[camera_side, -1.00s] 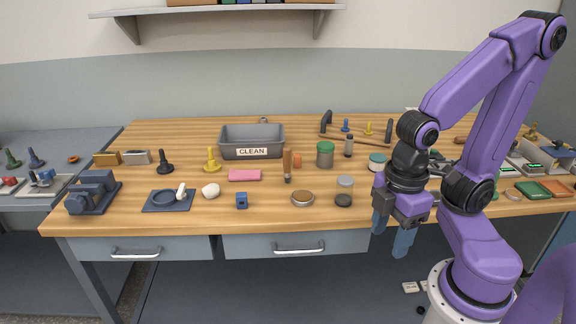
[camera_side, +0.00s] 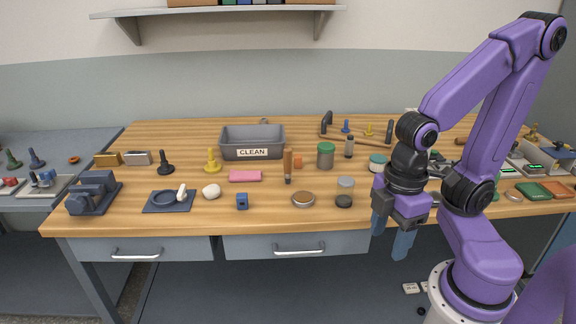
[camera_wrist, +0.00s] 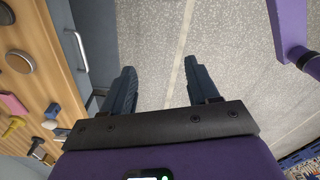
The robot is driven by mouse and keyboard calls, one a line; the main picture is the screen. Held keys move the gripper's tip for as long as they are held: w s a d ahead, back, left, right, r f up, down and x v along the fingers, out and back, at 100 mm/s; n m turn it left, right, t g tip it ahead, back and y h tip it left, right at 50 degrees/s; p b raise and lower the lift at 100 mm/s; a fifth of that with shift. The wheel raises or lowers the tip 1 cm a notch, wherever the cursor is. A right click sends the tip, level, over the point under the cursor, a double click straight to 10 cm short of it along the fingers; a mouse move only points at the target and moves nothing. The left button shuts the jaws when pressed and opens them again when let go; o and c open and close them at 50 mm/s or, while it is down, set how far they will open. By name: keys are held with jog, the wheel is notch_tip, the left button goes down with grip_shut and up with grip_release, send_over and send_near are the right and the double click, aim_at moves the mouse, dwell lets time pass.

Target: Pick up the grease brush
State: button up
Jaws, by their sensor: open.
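The grease brush appears to be the slim brown-handled piece with a dark lower end (camera_side: 287,166), on the wooden bench between the pink block and the green-lidded jar in the side view. Whether it stands or lies is hard to tell. I cannot make it out in the wrist view. My gripper (camera_side: 392,236) is open and empty, pointing down in front of the bench's front edge, well to the right of the brush. In the wrist view my gripper (camera_wrist: 161,88) has its two fingers wide apart with only floor between them.
A grey bin marked CLEAN (camera_side: 226,148) stands behind the brush. A small orange piece (camera_side: 298,162) and a green-lidded jar (camera_side: 325,156) are close to its right. A pink block (camera_side: 245,176) is to its left, a brown disc (camera_side: 303,199) in front.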

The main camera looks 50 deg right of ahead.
jog(key=w+a+f+m+t+y, duration=0.1)
jog(key=w+a+m+t+y, duration=0.3)
jog(key=w, duration=0.8)
jog(key=w+a+f+m+t, duration=0.1)
jog(key=w+a+m+t, duration=0.35)
jog(key=w, duration=0.75)
jog(key=m+t+h, duration=0.1)
jog(key=m+h, duration=1.2)
jog(key=h, duration=0.1)
send_near(287, 151)
jog(key=x, duration=1.3)
jog(key=shift+d+f, duration=0.25)
jog(key=shift+f, duration=0.1)
jog(key=c, duration=1)
